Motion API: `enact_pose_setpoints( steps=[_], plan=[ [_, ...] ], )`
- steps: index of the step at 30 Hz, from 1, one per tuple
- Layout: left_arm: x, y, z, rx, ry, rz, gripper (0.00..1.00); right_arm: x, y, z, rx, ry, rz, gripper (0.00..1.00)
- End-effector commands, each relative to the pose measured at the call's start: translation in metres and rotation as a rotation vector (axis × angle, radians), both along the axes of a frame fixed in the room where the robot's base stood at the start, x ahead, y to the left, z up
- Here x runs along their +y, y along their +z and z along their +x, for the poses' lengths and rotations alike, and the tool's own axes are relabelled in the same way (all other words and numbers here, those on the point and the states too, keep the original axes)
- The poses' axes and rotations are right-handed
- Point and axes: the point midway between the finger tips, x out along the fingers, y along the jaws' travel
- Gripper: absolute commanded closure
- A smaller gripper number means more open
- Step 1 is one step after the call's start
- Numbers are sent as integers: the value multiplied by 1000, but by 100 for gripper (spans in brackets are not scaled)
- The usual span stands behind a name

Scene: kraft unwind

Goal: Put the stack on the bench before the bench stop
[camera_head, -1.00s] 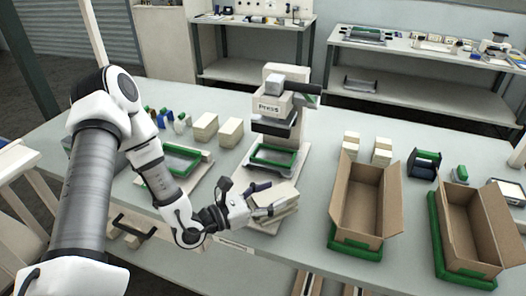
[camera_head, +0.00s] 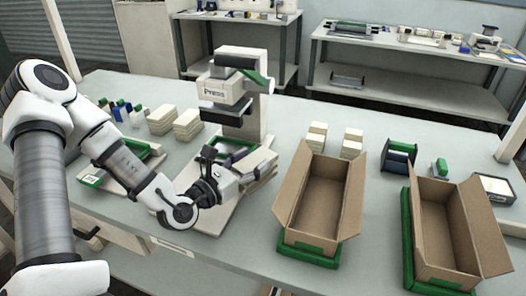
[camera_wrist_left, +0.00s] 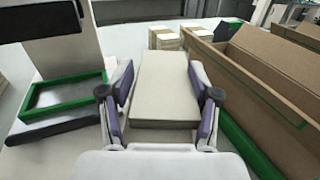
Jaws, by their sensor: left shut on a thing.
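The stack is a block of pale cream sheets (camera_head: 262,162), right of the press and left of the nearer carton. My left gripper (camera_head: 238,174) is shut on it from the front left. In the left wrist view, the stack (camera_wrist_left: 164,85) sits between the two purple-padded fingers of my left gripper (camera_wrist_left: 163,103). I cannot tell whether its underside touches the bench (camera_head: 250,228). I cannot pick out the bench stop with certainty. My right gripper is not in view.
The white press (camera_head: 236,110) stands behind my left gripper, its green frame (camera_wrist_left: 62,108) beside the stack. Two open cartons (camera_head: 318,205) (camera_head: 445,225) stand to the right. Several cream stacks (camera_head: 187,124) lie behind. The front bench strip is partly clear.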

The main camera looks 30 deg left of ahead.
Motion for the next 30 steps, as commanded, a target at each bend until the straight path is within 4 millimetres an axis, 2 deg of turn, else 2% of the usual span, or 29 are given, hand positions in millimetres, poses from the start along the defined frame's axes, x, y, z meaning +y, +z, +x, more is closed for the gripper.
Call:
enact_pose_setpoints(
  steps=[1,4,8,19,23,27,30],
  plan=[
    [0,-11,4,-9,0,-2,79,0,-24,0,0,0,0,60],
    [0,-10,9,-8,-3,-6,79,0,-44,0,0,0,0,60],
    [1,-6,35,0,-6,6,79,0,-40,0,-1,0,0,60],
    [8,-11,131,-1,-4,0,79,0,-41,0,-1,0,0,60],
    [8,-19,143,2,-4,-4,79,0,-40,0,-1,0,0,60],
    [8,-43,143,5,-5,-4,79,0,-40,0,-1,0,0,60],
    [8,-49,142,2,-5,-5,79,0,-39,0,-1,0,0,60]
  ],
)
